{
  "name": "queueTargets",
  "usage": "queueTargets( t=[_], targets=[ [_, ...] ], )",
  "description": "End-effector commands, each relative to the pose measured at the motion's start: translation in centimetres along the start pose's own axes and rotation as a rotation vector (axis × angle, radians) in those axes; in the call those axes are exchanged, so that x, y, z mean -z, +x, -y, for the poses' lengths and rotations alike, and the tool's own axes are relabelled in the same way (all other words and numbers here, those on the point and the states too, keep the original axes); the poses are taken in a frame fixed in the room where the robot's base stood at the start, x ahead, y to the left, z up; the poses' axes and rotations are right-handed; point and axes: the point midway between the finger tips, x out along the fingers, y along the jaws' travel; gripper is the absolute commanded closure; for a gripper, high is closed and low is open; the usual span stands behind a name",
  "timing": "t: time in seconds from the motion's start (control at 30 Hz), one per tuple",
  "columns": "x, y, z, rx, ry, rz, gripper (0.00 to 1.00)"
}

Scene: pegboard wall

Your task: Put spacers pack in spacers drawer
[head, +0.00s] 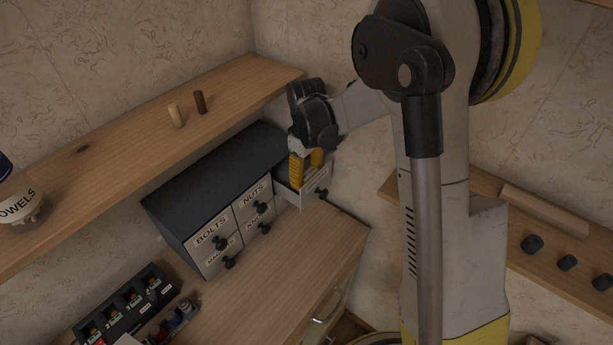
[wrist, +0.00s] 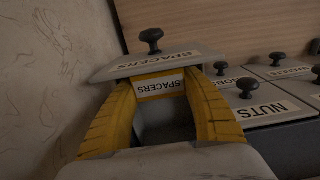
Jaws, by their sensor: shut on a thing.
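The spacers drawer (head: 318,181) is pulled open at the far right end of the cabinet. Its front with a black knob and a SPACERS label also shows in the wrist view (wrist: 165,62). My gripper (head: 306,166) points down over the open drawer, its yellow fingers reaching into or just above it. In the wrist view, the fingers are shut on the spacers pack (wrist: 160,88), a small piece with a white SPACERS label, close behind the drawer front. The grey drawer interior shows below the pack. I cannot make out the pack in the head view.
The dark-topped cabinet (head: 215,190) has several other drawers, including BOLTS and NUTS, all shut. A wooden shelf (head: 130,125) with two pegs runs above and behind it. A black tray (head: 125,305) sits at the front left. The bench right of the cabinet is clear.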

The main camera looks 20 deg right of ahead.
Motion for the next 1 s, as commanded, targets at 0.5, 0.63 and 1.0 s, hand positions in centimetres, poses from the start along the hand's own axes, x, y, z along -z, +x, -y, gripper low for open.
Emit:
queueTargets(
  t=[0.5,0.63,1.0],
  targets=[
    [0.0,1.2,0.0,0.000,0.000,0.000,0.76],
    [0.0,1.1,0.0,0.000,0.000,0.000,0.37],
    [0.0,0.1,0.0,0.000,0.000,0.000,0.37]
  ],
)
